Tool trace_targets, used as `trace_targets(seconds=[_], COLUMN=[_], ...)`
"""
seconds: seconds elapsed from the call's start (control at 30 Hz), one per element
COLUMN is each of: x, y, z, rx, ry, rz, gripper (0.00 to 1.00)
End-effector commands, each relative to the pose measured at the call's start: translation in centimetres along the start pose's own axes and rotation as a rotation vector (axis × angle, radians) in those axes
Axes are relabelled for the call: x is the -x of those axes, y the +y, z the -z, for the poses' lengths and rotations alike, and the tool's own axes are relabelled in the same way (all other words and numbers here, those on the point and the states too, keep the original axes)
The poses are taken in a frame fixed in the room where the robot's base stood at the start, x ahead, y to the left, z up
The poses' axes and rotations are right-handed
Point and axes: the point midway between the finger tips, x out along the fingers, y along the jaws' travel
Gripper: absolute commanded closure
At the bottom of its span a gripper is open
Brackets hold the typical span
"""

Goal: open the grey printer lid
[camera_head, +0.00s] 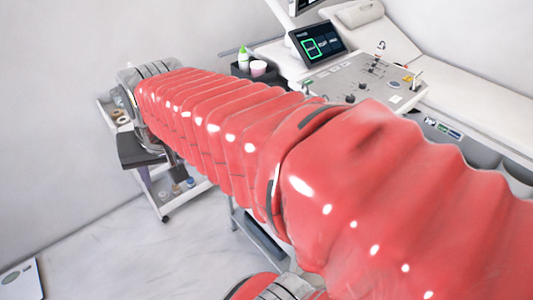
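My red-sleeved arm crosses the picture from lower right to upper left and hides much of the middle. Its far end, with a grey ribbed part, is at a white cart (107,114) by the left wall. I cannot make out my gripper's fingertips there or tell whether they are open or shut. A dark grey flat block (138,152) juts out at the front of the cart, just below the arm's end. I cannot tell whether it belongs to the printer or to my gripper. No printer lid can be clearly made out.
The cart's shelves hold rolls (120,117) and small bottles (176,188). Behind the arm are a dark caddy (240,71) with a cup (258,68), a screen (317,42), a control panel (385,75) and a white couch (470,85).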

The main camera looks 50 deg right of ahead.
Motion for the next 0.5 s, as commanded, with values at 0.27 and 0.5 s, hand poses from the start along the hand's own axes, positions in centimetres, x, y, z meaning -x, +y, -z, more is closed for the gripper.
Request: trace_targets(seconds=[0.27,0.5], x=[-2.4,-4.9], y=[3.7,8.2], z=[6.3,11.2], rx=[-0.355,-0.659], ry=[-0.060,-0.102], rz=[-0.027,-0.045], gripper=[0.62,0.62])
